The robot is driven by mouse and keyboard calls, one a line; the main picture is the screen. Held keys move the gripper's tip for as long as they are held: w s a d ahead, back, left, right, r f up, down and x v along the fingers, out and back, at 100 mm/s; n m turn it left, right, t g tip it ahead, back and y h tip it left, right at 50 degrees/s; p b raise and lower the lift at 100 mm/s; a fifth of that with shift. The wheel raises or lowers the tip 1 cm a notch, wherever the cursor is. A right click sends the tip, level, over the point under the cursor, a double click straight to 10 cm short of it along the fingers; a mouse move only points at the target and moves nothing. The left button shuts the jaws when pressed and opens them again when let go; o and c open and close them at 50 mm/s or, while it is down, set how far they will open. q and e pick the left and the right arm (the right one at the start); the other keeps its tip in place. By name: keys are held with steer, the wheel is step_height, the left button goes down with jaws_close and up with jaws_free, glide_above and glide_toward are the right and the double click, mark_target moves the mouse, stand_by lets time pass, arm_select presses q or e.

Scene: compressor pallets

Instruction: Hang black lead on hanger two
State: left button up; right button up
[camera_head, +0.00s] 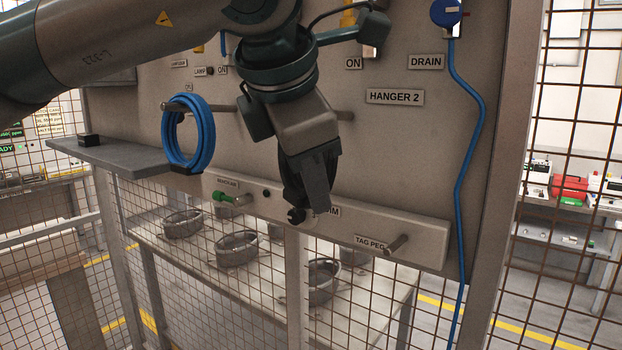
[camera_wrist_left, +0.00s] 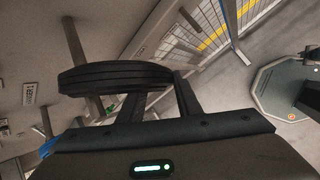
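My left gripper (camera_head: 308,208) points down in front of the panel, below and left of the HANGER 2 label (camera_head: 395,97). A peg (camera_head: 345,115) sticks out left of that label, partly behind my wrist. In the left wrist view, a dark ridged bundle (camera_wrist_left: 115,77), which looks like the black lead, lies across the end of one finger and reaches the other. The fingers (camera_wrist_left: 160,98) stand apart. I cannot tell whether they clamp the bundle. In the head view the bundle merges with the dark gripper. My right gripper is not in view.
A blue coil (camera_head: 205,135) hangs on the left peg (camera_head: 205,107). A grey shelf (camera_head: 140,154) juts out at left. Below are a green fitting (camera_head: 222,197) and the tag peg (camera_head: 397,244). A blue hose (camera_head: 470,180) runs down the right side. Mesh fencing surrounds the panel.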

arm_select(q)
steer(key=shift+s+r, duration=0.25)
steer(key=shift+r, duration=0.15)
steer(key=b+v, duration=0.4)
steer(key=v, duration=1.2)
steer(key=shift+a, duration=0.15)
steer(key=shift+r, duration=0.1)
